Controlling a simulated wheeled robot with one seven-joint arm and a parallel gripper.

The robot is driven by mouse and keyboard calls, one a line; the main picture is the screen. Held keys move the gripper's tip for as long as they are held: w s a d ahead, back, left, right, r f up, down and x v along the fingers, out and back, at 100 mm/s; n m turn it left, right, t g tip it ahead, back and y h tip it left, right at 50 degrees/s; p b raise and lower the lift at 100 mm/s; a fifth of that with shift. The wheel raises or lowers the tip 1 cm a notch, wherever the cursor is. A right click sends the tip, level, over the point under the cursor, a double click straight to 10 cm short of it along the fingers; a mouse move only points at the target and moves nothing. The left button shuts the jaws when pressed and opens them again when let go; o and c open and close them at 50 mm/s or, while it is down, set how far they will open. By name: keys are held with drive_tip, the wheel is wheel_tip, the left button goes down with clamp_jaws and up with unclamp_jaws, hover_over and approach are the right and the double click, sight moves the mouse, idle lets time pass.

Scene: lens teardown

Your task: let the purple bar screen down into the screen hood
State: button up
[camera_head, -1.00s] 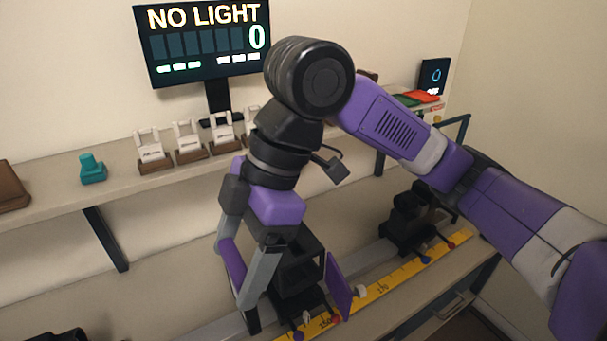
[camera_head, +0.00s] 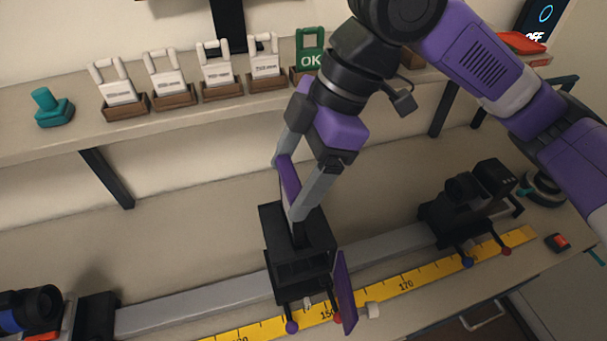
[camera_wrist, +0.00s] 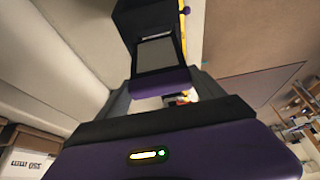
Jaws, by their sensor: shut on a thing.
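The black box-shaped screen hood (camera_head: 312,238) stands on the rail in the head view. My gripper (camera_head: 298,225) is directly above it, fingers pointing down, its tips at the hood's top in the picture. In the wrist view, the purple bar (camera_wrist: 162,84) of the screen spans between the fingers, with a grey, dark-framed panel (camera_wrist: 157,55) beyond it. My gripper is shut on this bar screen. In the head view the fingers and hood largely hide the screen. I cannot tell whether its lower edge is inside the hood.
A purple plate (camera_head: 344,292) stands upright at the hood's right side. A yellow ruler (camera_head: 405,287) runs along the rail (camera_head: 190,305). Another black carrier (camera_head: 465,208) stands to the right, a dark lens unit (camera_head: 35,312) to the left. White-handled holders (camera_head: 218,72) line the shelf behind.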

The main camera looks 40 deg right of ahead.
drive_tip(key=shift+w+d+f+b, duration=0.1)
drive_tip(key=shift+d+f+b, duration=0.1)
drive_tip(key=shift+f, duration=0.25)
drive_tip(key=shift+w+d+f+b, duration=0.1)
drive_tip(key=shift+f+b, duration=0.05)
drive_tip(key=shift+f, duration=0.3)
drive_tip(key=shift+f, duration=0.2)
drive_tip(key=shift+s+f+b, duration=0.1)
drive_tip(key=shift+f+b, duration=2.9)
drive_tip(key=shift+f, duration=0.35)
drive_tip(key=shift+f, duration=0.45)
drive_tip(key=o, duration=2)
drive_tip(key=shift+c, duration=0.2)
